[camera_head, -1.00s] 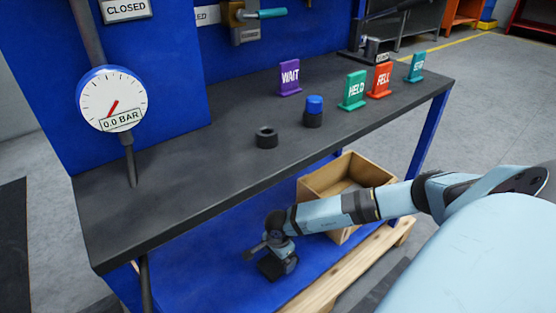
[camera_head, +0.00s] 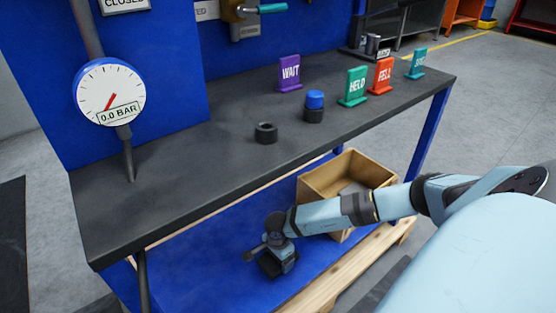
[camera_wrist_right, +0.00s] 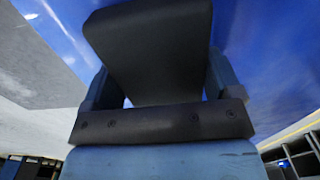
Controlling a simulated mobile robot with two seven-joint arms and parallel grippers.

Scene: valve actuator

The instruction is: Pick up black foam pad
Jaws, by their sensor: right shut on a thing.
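The black foam pad (camera_wrist_right: 150,48) fills the upper middle of the right wrist view as a dark, flat-sided slab. My right gripper (camera_wrist_right: 160,85) is shut on it, with a blue-grey finger at each side. In the head view my right gripper (camera_head: 278,264) hangs in front of the dark bench, over the blue surface below it. There the pad is hard to tell apart from the dark gripper. My left gripper is not in view.
The dark bench top (camera_head: 190,170) carries a black ring (camera_head: 265,133), a blue-capped black cylinder (camera_head: 314,106), several coloured signs (camera_head: 356,87) and a pressure gauge (camera_head: 110,92) on a post. An open wooden box (camera_head: 325,185) stands behind my right forearm, near a wooden rail (camera_head: 325,290).

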